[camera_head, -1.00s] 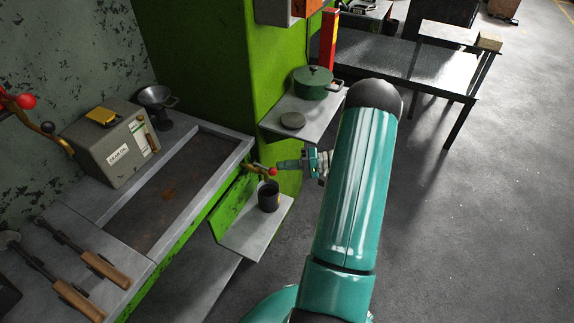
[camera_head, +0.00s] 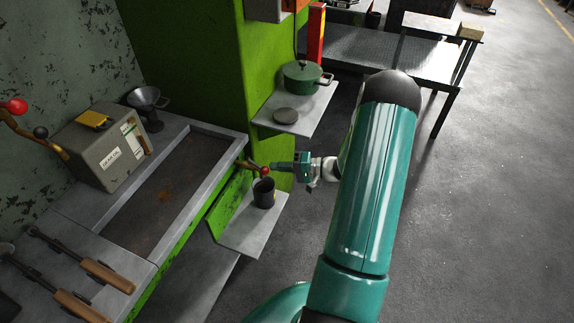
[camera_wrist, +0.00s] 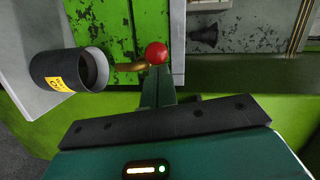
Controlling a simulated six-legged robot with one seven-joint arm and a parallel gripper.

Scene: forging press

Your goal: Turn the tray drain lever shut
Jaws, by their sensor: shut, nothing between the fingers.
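The drain lever is a brass arm (camera_wrist: 130,66) with a red ball knob (camera_wrist: 157,53), on the green front of the tray (camera_head: 222,174). In the head view the red knob (camera_head: 265,171) shows at the tray's right end, above a small shelf. My gripper (camera_head: 272,166) is shut and empty, its tip at or very close to the red knob. In the wrist view the shut fingers (camera_wrist: 158,85) end just below the knob. I cannot tell whether they touch it. The lever's pivot is partly hidden in the head view.
A dark cup (camera_head: 264,193) with a yellow label stands on the small shelf (camera_head: 245,238) right by the lever. Above it, another shelf (camera_head: 313,115) holds a green pot (camera_head: 303,77) and a grey disc (camera_head: 286,116). Open floor lies to the right.

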